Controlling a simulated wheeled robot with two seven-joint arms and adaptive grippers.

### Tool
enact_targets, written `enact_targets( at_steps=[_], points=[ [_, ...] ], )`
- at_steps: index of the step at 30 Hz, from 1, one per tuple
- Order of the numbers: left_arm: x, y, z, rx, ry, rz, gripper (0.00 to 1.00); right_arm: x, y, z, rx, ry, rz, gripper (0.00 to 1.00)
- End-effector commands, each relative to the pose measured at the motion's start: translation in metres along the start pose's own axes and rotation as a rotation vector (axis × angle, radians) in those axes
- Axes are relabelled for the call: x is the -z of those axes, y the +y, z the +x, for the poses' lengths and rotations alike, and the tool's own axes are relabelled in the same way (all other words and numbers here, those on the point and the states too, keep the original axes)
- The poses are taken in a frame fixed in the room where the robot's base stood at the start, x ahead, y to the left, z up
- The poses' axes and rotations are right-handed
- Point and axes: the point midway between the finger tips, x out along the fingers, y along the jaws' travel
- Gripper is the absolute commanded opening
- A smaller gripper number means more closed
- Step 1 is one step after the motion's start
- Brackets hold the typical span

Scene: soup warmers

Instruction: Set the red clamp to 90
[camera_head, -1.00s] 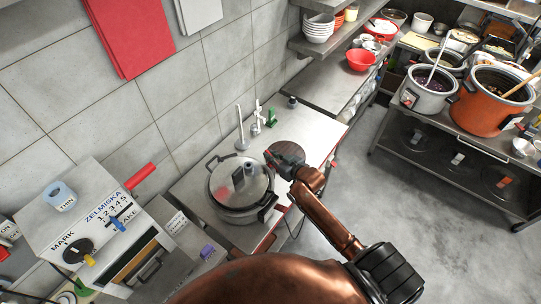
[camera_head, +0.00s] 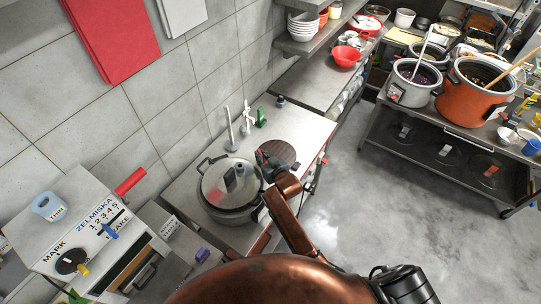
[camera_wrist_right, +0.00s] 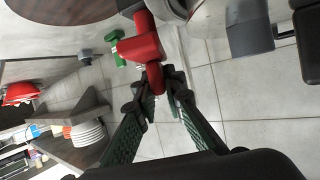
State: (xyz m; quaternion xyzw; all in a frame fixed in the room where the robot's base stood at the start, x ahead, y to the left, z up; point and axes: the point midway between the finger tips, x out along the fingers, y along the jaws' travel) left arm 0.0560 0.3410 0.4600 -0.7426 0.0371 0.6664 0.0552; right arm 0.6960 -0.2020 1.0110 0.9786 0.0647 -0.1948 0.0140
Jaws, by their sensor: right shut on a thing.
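The red clamp (camera_wrist_right: 142,47) shows in the right wrist view as a red block with a red handle pointing down between my fingers. My right gripper (camera_wrist_right: 163,80) is shut on that handle, with one green-padded finger on each side. In the head view my right gripper (camera_head: 266,160) is over the counter between the lidded pot and the dark round plate, and it mostly hides the red clamp. My left gripper is not in view.
The lidded steel pot (camera_head: 228,188) stands close left of my gripper. The dark round plate (camera_head: 283,152) lies just behind it. A green clamp (camera_head: 261,118) and a pale clamp (camera_head: 245,122) stand near the wall. The floor (camera_head: 390,210) at the right is clear.

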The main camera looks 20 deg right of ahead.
Motion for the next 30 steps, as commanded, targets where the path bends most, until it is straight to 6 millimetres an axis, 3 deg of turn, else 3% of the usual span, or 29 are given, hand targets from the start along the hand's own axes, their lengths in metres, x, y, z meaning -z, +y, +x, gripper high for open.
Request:
enact_targets(
  at_steps=[6, 7, 14, 23, 30],
  points=[
    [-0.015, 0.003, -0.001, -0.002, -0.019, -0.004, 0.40, -0.004, 0.001, 0.000, -0.001, -0.008, 0.001, 0.00],
    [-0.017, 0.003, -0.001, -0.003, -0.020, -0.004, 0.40, -0.004, 0.001, 0.000, -0.001, -0.008, 0.001, 0.12],
    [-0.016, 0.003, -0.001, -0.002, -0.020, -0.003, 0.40, -0.002, 0.002, -0.001, -0.001, -0.003, 0.002, 0.28],
    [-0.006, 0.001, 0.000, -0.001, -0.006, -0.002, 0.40, -0.001, 0.002, -0.003, -0.001, -0.001, 0.003, 0.28],
    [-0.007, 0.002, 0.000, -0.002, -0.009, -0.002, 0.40, -0.002, 0.002, -0.034, -0.001, 0.000, 0.003, 0.28]
  ],
)
